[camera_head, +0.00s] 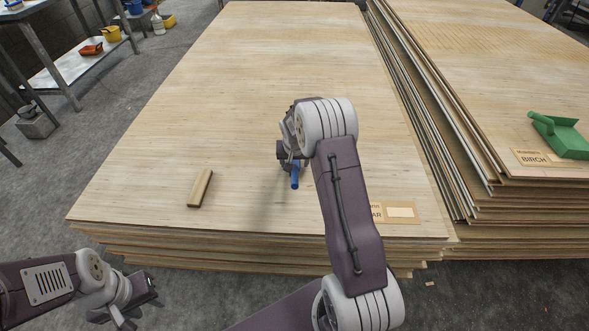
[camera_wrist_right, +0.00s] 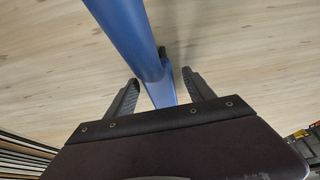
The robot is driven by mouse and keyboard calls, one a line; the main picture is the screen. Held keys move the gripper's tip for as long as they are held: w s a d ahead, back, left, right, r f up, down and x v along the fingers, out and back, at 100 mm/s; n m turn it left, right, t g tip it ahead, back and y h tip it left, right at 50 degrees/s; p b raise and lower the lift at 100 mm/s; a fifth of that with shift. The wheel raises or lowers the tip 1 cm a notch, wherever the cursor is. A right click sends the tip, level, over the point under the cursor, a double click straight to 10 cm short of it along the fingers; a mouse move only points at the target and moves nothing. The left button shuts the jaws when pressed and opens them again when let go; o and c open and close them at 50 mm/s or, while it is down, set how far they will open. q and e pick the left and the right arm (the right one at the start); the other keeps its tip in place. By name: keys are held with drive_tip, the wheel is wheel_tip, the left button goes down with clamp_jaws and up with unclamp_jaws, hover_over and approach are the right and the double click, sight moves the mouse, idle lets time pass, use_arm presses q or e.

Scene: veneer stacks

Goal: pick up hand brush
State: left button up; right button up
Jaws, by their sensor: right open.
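The blue hand brush (camera_head: 295,180) lies on the near veneer stack. In the head view only its blue handle end shows; my right gripper and arm hide the rest. In the right wrist view the blue handle (camera_wrist_right: 132,35) runs down from the top edge, and a narrower blue part is between the fingers. My right gripper (camera_head: 288,160) is over the brush. Its fingers (camera_wrist_right: 162,84) are open, one on each side of the blue part, with no clear grip. My left gripper (camera_head: 128,308) is low at the left, off the stack; its fingers are partly unclear.
A wooden block (camera_head: 200,188) lies on the near stack (camera_head: 240,80), left of my right gripper. A label card (camera_head: 402,212) is at the front edge. A second stack on the right holds a green dustpan (camera_head: 565,138) and a birch label (camera_head: 532,157). A shelf table stands far left.

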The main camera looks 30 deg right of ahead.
drive_tip(key=shift+c, duration=0.6)
clamp_jaws()
drive_tip(key=shift+r+p, duration=0.4)
drive_tip(key=shift+r, duration=0.05)
drive_tip(key=r+p, duration=0.1)
drive_tip(key=r, duration=0.1)
drive_tip(key=d+r+p, duration=0.1)
drive_tip(key=r, duration=0.1)
drive_tip(key=shift+w+r+p, duration=0.1)
drive_tip(key=shift+r+p, duration=0.05)
drive_tip(key=shift+p, duration=0.15)
drive_tip(key=w+d+r+p, duration=0.1)
drive_tip(key=d+r+p, duration=0.3)
drive_tip(key=d, duration=0.6)
drive_tip(key=shift+w+d+r, duration=0.15)
drive_tip(key=shift+d+r, duration=0.2)
drive_tip(key=shift+r, duration=0.5)
